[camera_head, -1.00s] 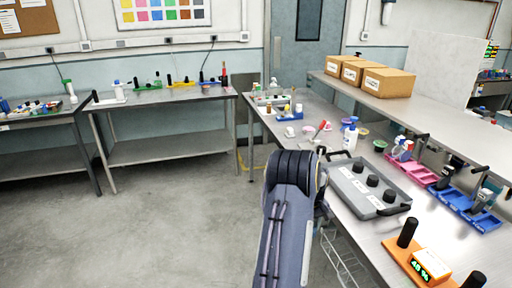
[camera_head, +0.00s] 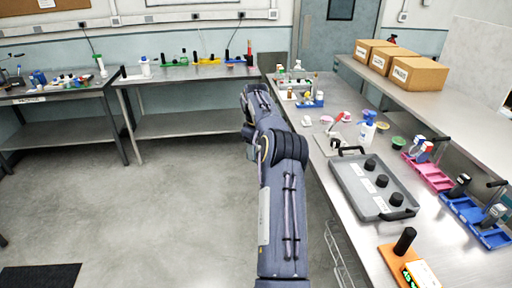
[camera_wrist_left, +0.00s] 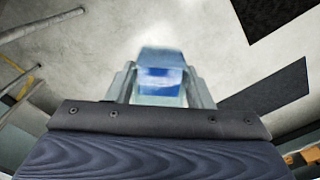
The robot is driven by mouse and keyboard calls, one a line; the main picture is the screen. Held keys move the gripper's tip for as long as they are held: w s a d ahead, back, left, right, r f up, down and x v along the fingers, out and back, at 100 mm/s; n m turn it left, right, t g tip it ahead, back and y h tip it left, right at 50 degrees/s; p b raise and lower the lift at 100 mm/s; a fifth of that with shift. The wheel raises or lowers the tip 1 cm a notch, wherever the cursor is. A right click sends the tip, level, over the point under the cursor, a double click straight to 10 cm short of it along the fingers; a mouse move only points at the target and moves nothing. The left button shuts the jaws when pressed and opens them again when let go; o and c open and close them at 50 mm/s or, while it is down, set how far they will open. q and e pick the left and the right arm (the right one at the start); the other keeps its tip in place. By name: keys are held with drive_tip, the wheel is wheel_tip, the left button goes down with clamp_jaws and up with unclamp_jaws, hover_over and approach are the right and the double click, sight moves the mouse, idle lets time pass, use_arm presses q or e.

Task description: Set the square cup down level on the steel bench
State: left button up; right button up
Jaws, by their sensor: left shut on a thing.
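In the left wrist view the square cup (camera_wrist_left: 161,62) is pale and translucent, with blue showing through its side. My left gripper (camera_wrist_left: 161,88) is shut on it, one finger on each side, and holds it clear above the floor. In the head view one arm, seemingly my left, reaches forward from the bottom middle, left of the right-hand steel bench (camera_head: 455,258). The gripper and cup cannot be made out there. My right gripper is in neither view.
Boxes (camera_head: 415,73) stand on the raised shelf. Another steel bench (camera_head: 170,73) stands at the back. Dark mats lie on the floor.

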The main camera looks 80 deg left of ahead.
use_arm(q)
drive_tip(key=w+d+m+b, duration=0.1)
drive_tip(key=w+d+m, duration=0.75)
drive_tip(key=d, duration=1.55)
drive_tip(key=w+d+m, duration=0.3)
drive_tip(key=w+d, duration=1.1)
drive_tip(key=d, duration=1.1)
drive_tip(key=w+d+m+b, duration=0.1)
drive_tip(key=w+d+m, duration=0.75)
drive_tip(key=d, duration=1.55)
drive_tip(key=w+f+b, duration=0.1)
drive_tip(key=f+b, duration=0.2)
drive_tip(key=f, duration=0.1)
drive_tip(key=f+n+b, duration=0.1)
drive_tip(key=f+b, duration=0.3)
drive_tip(key=f, duration=0.1)
drive_tip(key=w+f+n+b, duration=0.1)
drive_tip(key=f+b, duration=0.2)
drive_tip(key=f, duration=0.1)
drive_tip(key=shift+w+d+f, duration=0.35)
drive_tip(key=shift+f, duration=0.05)
